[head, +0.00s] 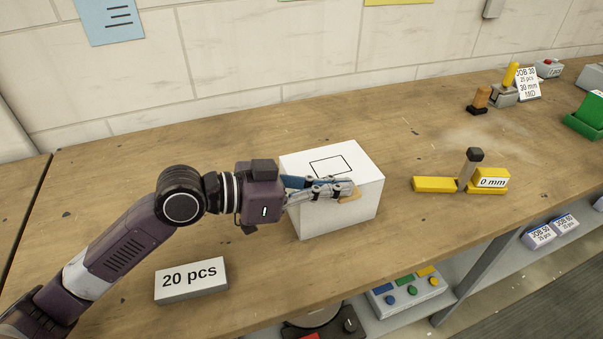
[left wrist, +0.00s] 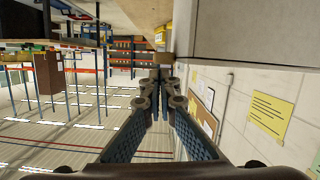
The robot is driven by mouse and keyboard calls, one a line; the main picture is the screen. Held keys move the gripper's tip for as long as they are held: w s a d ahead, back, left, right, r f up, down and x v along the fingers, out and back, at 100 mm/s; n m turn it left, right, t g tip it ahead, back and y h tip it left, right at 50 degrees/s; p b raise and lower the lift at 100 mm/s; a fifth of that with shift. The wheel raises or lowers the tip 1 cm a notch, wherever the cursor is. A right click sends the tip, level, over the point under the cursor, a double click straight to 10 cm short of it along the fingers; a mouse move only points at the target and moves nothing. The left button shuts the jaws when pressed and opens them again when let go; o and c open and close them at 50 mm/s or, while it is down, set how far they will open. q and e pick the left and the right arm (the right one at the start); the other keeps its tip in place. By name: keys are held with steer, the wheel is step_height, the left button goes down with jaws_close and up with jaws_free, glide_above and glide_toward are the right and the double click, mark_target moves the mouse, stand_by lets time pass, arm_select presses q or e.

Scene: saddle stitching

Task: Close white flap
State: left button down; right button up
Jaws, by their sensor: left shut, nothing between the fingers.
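A white box (head: 340,218) stands on the wooden bench. Its white top (head: 355,153) bears a black rectangle outline and looks flat, and I cannot make out a separate raised flap. A small tan piece (head: 349,197) shows at the box's near upper edge, just beyond my fingertips. My left gripper (head: 342,189) is shut and empty, reaching from the left in front of the box's near upper edge. Touch with the box is unclear. In the left wrist view its fingertips (left wrist: 163,75) are together, with a pale box-like surface (left wrist: 240,30) close above right. My right gripper is out of view.
A "20 pcs" block (head: 191,280) lies on the bench (head: 230,130) near my left arm. A yellow gauge (head: 436,184) marked "0 mm" stands right of the box. Small tools and job cards (head: 527,84) are at the far right. Bench behind the box is clear.

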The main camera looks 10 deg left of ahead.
arm_select(q)
steer(key=s+a+r+b, duration=0.1)
steer(key=s+a+r, duration=0.4)
steer(key=a, duration=0.3)
steer(key=shift+s+r, duration=0.25)
steer(key=shift+r, duration=0.15)
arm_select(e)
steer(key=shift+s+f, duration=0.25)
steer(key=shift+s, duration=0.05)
